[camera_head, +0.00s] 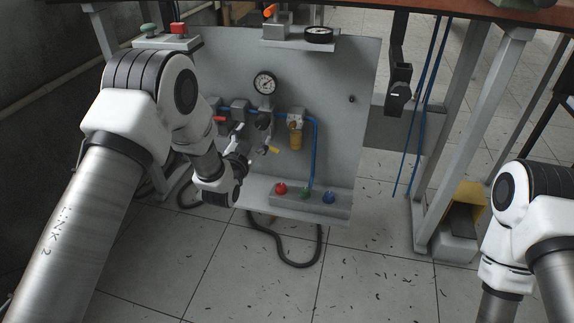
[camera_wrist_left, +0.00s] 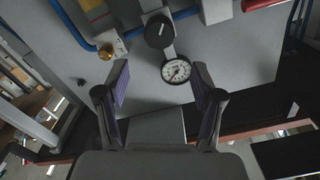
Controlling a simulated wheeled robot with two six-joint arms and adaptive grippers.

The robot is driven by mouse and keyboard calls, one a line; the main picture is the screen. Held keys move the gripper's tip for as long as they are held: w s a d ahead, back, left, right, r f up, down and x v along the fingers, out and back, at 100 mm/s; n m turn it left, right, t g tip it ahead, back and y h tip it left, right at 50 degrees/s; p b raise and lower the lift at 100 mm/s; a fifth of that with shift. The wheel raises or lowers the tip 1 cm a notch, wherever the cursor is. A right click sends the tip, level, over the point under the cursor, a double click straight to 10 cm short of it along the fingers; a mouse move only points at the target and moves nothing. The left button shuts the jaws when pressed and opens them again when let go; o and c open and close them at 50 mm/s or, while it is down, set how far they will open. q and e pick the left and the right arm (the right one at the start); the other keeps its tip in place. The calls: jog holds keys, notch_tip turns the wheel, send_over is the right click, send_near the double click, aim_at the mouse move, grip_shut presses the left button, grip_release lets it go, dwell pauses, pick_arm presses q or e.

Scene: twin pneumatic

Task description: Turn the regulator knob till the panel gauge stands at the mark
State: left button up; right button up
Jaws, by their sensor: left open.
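The panel gauge (camera_head: 265,82) is a round white dial with a black rim on the grey panel (camera_head: 340,90). Its needle and mark are too small to read. The black round regulator knob (camera_head: 264,120) sits just below the gauge. In the left wrist view the knob (camera_wrist_left: 159,31) appears above the gauge (camera_wrist_left: 176,70). My left gripper (camera_head: 262,146) is in front of the panel, below the knob. In the left wrist view its fingers (camera_wrist_left: 161,72) are spread and empty, and the knob lies beyond the fingertips. My right gripper is out of view.
A red-handled valve (camera_head: 220,119) is left. A lower ledge carries red (camera_head: 281,188), green and blue buttons. A hose (camera_head: 290,264) hangs below.

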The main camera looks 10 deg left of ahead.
aim_at(261, 126)
pick_arm(q)
jog(key=w+b, duration=0.1)
jog(key=w, duration=0.1)
jog(key=w+f+b, duration=0.1)
jog(key=w+b, duration=0.1)
jog(key=w, duration=0.1)
jog(key=w+f+b, duration=0.1)
jog(key=w, duration=0.1)
jog(key=shift+w+a+b, duration=0.1)
jog(key=shift+w+b, duration=0.2)
jog(key=shift+w, duration=0.3)
jog(key=shift+r, duration=0.1)
jog(key=c, duration=1.1)
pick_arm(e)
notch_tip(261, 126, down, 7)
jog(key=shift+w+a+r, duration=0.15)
